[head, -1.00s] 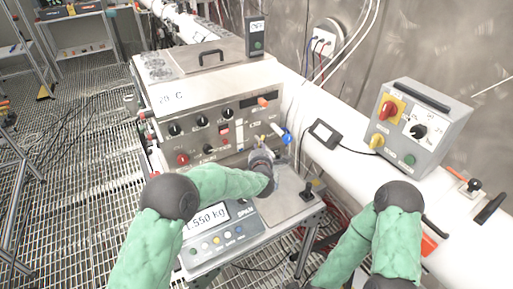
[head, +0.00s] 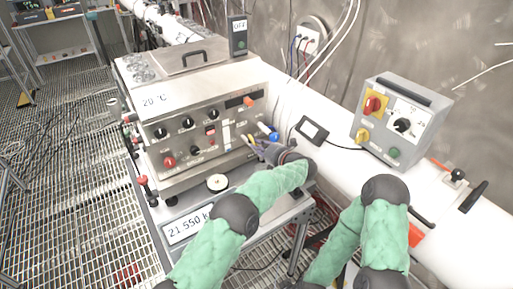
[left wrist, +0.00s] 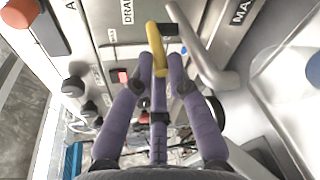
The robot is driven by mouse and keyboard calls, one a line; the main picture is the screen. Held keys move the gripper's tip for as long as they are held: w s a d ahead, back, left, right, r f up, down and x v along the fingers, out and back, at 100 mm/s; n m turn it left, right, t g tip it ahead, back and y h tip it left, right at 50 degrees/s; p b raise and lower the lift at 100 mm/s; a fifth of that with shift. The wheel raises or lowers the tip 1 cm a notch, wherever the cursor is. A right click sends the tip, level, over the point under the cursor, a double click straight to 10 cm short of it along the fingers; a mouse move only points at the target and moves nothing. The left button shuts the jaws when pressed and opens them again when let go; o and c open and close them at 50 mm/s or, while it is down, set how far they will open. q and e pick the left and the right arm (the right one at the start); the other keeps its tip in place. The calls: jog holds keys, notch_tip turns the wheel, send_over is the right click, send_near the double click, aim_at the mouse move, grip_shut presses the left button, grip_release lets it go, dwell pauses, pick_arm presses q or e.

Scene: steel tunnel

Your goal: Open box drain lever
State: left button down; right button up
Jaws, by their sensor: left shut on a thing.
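The steel box (head: 205,125) stands on the bench in the head view, with black knobs, a red button and small switches on its front. In the left wrist view, a yellow lever (left wrist: 156,48) sticks out by a partly cut-off label that starts "DRA". My left gripper's purple fingers (left wrist: 160,72) are shut around the lever's near end. In the head view, my left gripper (head: 255,146) is at the lower right of the box front, reaching in from the right, and mostly hides the lever. My right gripper is out of view; only my right arm shows.
A scale display (head: 187,227) is below the box. A grey control box (head: 398,118) stands on the white pipe at right. A bent metal pipe (left wrist: 205,65) runs close to the fingers.

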pick_arm(q)
jog(key=shift+w+d+f+n+g+y+b, duration=0.2)
jog(key=shift+d+n+g+y, duration=0.1)
jog(key=shift+n+g+y, duration=0.35)
jog(key=shift+w+d+f+n+g+y+b, duration=0.15)
jog(key=shift+d+n+g+y, duration=0.1)
jog(key=shift+n+g+y, duration=0.35)
dwell(0.4)
jog(key=c, duration=1.3)
grip_release()
jog(key=shift+o, duration=0.2)
jog(key=shift+w+r, duration=0.1)
jog(key=shift+r, duration=0.05)
jog(key=shift+r, duration=0.15)
jog(key=v, duration=1.2)
